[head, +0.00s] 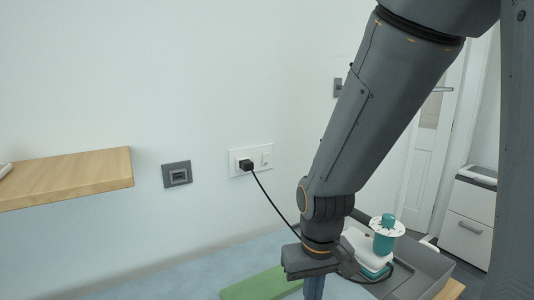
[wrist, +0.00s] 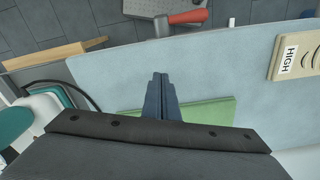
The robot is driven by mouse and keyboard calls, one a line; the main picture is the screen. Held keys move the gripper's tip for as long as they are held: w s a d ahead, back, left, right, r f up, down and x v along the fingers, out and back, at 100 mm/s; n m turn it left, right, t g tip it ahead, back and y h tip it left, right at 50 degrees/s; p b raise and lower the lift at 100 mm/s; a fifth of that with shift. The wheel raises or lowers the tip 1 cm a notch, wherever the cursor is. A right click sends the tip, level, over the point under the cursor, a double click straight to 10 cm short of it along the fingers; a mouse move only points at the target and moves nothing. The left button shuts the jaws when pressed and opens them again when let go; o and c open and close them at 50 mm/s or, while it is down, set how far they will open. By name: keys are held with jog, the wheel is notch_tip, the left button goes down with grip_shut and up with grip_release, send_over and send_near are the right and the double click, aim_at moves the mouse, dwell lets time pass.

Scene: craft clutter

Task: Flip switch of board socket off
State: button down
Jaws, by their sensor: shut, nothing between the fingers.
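The board socket (head: 238,170) is a white plate on the wall, left of my arm in the head view. A black plug (head: 246,165) sits in its left part, with a black cable running down to the right. Its white switch (head: 266,159) is on the right part; I cannot tell which way it is tipped. My gripper (head: 314,291) points down, low and to the right of the socket, well apart from it. In the wrist view, my gripper (wrist: 159,80) has its fingers together and empty, over the blue surface. The socket is not in the wrist view.
A green flat piece (head: 260,285) lies on the blue table (head: 190,277) by my gripper. A wooden shelf (head: 70,178) and a grey wall plate (head: 177,174) are left. A teal-and-white device (head: 384,236) stands right. The wrist view shows a red-handled tool (wrist: 187,17) and a beige HIGH-labelled panel (wrist: 297,52).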

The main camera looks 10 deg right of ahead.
jog(key=w+d+r+m+t+y+b, duration=0.1)
jog(key=w+r+m+t+y+b, duration=0.3)
jog(key=w+r+m, duration=0.95)
jog(key=w+d+r+t, duration=0.3)
jog(key=w+r+t, duration=0.2)
jog(key=w+r, duration=0.5)
notch_tip(320, 180, up, 3)
jog(key=shift+w+r+m+h, duration=0.2)
jog(key=shift+w+m+h, duration=0.15)
jog(key=shift+m+h, duration=0.1)
jog(key=shift+f, duration=0.1)
send_near(267, 157)
jog(key=s+f+x, duration=0.1)
jog(key=x, duration=0.4)
jog(key=shift+w+a+r+p, duration=0.15)
jog(key=shift+w+r+p, duration=0.2)
jog(key=shift+w+p, duration=0.2)
jog(key=shift+p, duration=0.35)
